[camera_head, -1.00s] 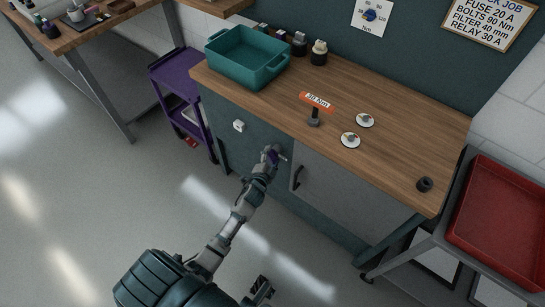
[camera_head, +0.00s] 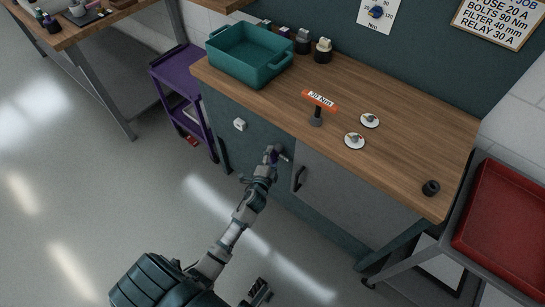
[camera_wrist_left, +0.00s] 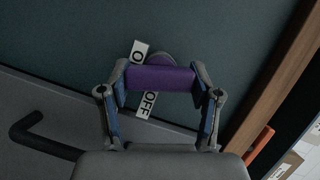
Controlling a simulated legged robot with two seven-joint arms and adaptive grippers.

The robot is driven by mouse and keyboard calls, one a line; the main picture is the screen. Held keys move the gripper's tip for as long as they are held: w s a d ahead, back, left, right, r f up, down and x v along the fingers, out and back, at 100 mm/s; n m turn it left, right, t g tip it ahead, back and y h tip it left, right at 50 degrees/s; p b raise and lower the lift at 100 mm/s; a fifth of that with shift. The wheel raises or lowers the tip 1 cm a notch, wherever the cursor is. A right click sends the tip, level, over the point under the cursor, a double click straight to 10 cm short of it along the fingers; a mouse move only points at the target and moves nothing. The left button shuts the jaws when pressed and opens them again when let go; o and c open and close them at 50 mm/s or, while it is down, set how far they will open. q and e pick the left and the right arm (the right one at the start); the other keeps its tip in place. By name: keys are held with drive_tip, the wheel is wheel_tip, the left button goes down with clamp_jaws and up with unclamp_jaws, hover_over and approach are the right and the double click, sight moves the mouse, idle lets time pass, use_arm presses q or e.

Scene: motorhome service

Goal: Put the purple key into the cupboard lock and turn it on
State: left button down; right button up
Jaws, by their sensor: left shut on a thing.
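The purple key (camera_wrist_left: 160,79) lies crosswise between the fingertips of my left gripper (camera_wrist_left: 160,84) in the left wrist view. The gripper is shut on it. A round purple part shows just behind the key, against the dark green cupboard front. White ON and OFF labels (camera_wrist_left: 148,104) stand beside it, the ON label partly hidden. The lock itself is hidden behind the key, so I cannot tell how deep the key sits. In the head view, my left gripper (camera_head: 273,154) is at the cupboard front (camera_head: 225,118), left of the door handle. My right gripper (camera_head: 260,291) is low and small at the bottom.
The grey door (camera_head: 345,195) has a dark handle (camera_head: 298,178), close to my left gripper. The worktop (camera_head: 410,130) carries a teal bin (camera_head: 245,65), an orange 30 Nm sign (camera_head: 320,100) and white discs. A red tray (camera_head: 505,215) stands right. The floor in front is clear.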

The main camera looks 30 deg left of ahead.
use_arm(q)
drive_tip(key=shift+c, duration=0.8)
unclamp_jaws()
drive_tip(key=shift+w+f, duration=0.1)
use_arm(e)
drive_tip(key=shift+f, duration=0.15)
use_arm(q)
drive_tip(key=v, duration=1.2)
drive_tip(key=shift+f, duration=0.1)
